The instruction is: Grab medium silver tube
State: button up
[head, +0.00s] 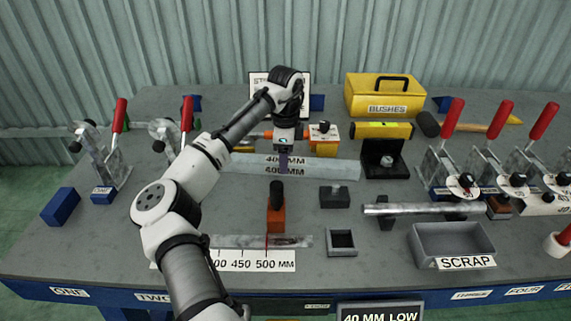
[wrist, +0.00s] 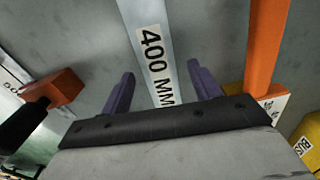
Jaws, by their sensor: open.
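Silver lengths labelled 400 MM and 600 MM (head: 335,169) lie side by side across the middle of the bench. The 400 MM silver tube (wrist: 143,14) runs between my fingers in the wrist view. My gripper (head: 283,168) points down over these lengths, open and empty. In the wrist view, my gripper (wrist: 162,85) has one purple finger on each side of the 400 MM tube; contact cannot be told. Another silver tube (head: 400,209) rests on dark supports at the right. A further silver piece (head: 230,241) lies behind the ruler at the front. Which is medium is not marked.
An orange-and-black tool (head: 276,215) stands in front of my gripper. An orange bar (wrist: 267,45) stands close to the right finger. A yellow BUSHES box (head: 375,100), a grey SCRAP tray (head: 430,239) and red-handled clamps (head: 452,125) occupy the right side.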

notch_tip(320, 180, down, 2)
jog(key=shift+r, duration=0.1)
grip_shut()
dwell(0.5)
